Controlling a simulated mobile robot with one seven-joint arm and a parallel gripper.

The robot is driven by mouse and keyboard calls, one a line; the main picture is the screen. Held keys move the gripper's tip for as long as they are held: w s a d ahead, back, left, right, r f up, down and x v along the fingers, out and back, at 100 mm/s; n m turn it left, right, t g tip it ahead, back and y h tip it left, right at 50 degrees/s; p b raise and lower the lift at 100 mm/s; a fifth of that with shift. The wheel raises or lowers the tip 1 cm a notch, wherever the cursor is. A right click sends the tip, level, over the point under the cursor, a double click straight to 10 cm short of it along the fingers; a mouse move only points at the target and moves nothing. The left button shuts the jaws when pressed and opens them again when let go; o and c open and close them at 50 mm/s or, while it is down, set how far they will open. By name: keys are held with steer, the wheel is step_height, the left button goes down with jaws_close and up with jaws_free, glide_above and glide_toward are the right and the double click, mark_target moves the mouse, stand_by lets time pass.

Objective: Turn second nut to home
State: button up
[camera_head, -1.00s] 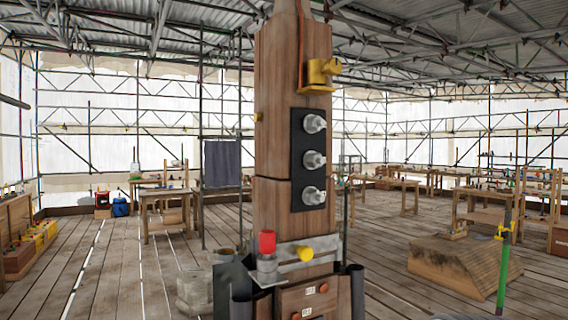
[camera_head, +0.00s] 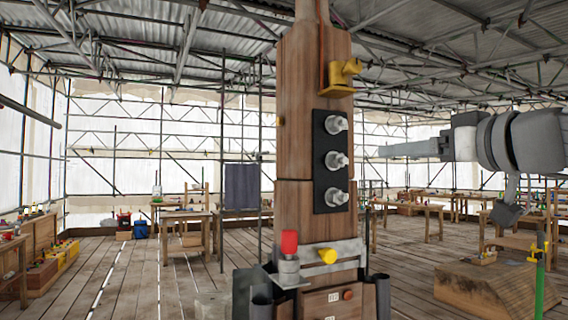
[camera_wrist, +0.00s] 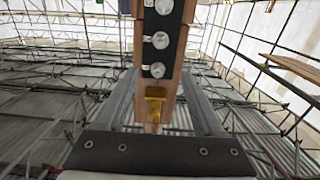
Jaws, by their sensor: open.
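A wooden spire post (camera_head: 294,205) stands upright with a dark plate (camera_head: 321,128) on its right face. Three silver nuts sit in a column on the plate: the top nut (camera_head: 336,124), the middle nut (camera_head: 337,160) and the bottom nut (camera_head: 336,196). My gripper (camera_head: 384,152) points left, level with the middle nut and apart from it. In the wrist view the post looks inverted; my gripper (camera_wrist: 160,92) is open, its fingers either side of the post's line, with the middle nut (camera_wrist: 160,40) above. Nothing is held.
A yellow bracket (camera_head: 341,76) sits above the plate; it also shows in the wrist view (camera_wrist: 155,94). Below are a metal collar (camera_head: 345,251), a yellow knob (camera_head: 327,256) and a red cylinder (camera_head: 289,243). A wooden block (camera_head: 490,290) and green pole (camera_head: 540,265) stand at right.

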mark_target(340, 158)
steer(key=p+x, duration=0.3)
steer(key=x, duration=1.4)
steer(key=shift+w+a+p, duration=0.1)
steer(key=shift+p, duration=0.25)
steer(key=shift+c, duration=0.2)
jaws_close()
